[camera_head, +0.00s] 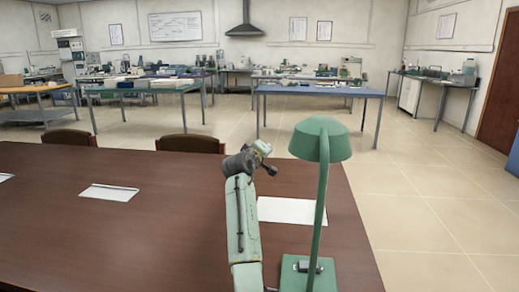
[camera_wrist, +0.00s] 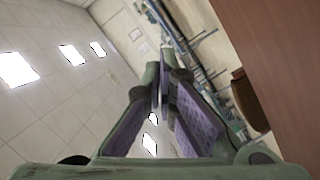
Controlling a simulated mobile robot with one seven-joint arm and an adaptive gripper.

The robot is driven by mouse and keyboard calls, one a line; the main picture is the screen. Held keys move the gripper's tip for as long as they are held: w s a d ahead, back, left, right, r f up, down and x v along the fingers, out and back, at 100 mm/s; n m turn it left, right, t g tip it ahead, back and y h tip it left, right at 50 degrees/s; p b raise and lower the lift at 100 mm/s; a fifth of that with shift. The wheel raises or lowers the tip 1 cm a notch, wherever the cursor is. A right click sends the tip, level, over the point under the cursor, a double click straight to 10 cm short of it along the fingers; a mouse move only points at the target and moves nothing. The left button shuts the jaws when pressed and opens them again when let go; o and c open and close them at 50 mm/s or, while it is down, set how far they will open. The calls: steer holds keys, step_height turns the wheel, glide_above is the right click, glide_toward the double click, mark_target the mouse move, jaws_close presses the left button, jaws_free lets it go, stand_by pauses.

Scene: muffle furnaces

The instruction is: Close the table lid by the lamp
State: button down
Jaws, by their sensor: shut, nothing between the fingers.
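The green desk lamp (camera_head: 320,140) stands at the right end of the brown table, its base near the front edge. A flat white panel (camera_head: 290,211) lies on the table beside the lamp, partly behind its stem; it looks like the lid, but I cannot tell whether it is raised. My gripper (camera_wrist: 160,88) is shut and empty in the wrist view, its fingers close together. In the head view my arm rises left of the lamp, with its end above the table near the white panel and apart from the lamp shade. The wrist view does not show the panel.
The brown table (camera_head: 150,240) fills the front; its edge also shows in the wrist view (camera_wrist: 285,60). Another white panel (camera_head: 108,192) lies further left. Chairs (camera_head: 190,144) stand at the far side. A blue-topped table (camera_head: 320,91) is beyond. Floor on the right is clear.

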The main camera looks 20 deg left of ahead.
steer(key=w+d+f+m, duration=0.1)
steer(key=d+f+m, duration=0.1)
steer(key=d, duration=0.4)
steer(key=w+d+f+m+g+y+b, duration=0.1)
steer(key=w+d+f+m, duration=0.1)
steer(key=d, duration=0.4)
steer(key=shift+w+d+f+m, duration=0.15)
steer(key=shift+w+f+m, duration=0.25)
steer(key=shift+f, duration=0.5)
steer(key=shift+s, duration=0.1)
